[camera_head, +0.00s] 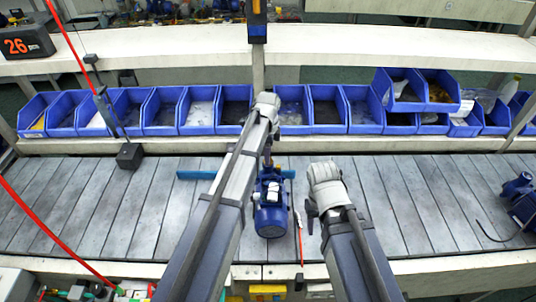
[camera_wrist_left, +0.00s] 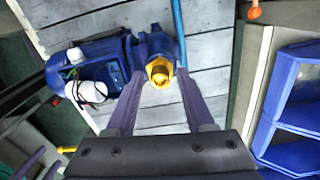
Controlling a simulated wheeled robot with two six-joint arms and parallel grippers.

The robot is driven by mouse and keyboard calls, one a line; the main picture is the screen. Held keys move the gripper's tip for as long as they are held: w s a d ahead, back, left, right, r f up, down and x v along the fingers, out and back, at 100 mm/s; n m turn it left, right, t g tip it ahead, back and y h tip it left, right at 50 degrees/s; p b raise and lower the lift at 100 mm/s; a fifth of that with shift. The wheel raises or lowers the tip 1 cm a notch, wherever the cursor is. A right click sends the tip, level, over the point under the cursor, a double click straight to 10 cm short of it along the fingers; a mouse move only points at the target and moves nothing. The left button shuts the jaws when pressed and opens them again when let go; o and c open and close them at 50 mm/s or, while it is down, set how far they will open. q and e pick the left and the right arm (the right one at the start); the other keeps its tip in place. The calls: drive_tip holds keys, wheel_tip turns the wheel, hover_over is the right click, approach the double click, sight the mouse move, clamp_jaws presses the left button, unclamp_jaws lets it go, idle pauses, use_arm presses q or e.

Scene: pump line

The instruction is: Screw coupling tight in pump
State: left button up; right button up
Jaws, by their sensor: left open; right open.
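A blue pump (camera_head: 271,218) sits on the slatted conveyor, and its motor body also shows in the left wrist view (camera_wrist_left: 88,62). A yellow coupling (camera_wrist_left: 159,70) is at the pump's end in the left wrist view. My left gripper (camera_wrist_left: 162,76) is open, with one finger on each side of the coupling; I cannot tell if they touch it. In the head view my left arm and wrist hide the coupling. My right gripper (camera_head: 310,217) is open and empty, just right of the pump, above the conveyor.
A blue bar (camera_head: 197,174) lies across the conveyor behind the pump. A row of blue bins (camera_head: 203,112) stands behind the conveyor. A red-and-black tool (camera_head: 299,235) hangs or lies right of the pump. Another blue pump (camera_head: 522,200) is at the far right. Slats between are clear.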

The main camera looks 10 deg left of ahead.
use_arm(q)
drive_tip(key=shift+n, duration=0.7)
drive_tip(key=n, duration=0.3)
drive_tip(key=shift+n, duration=0.3)
drive_tip(key=n, duration=0.3)
clamp_jaws()
idle(0.5)
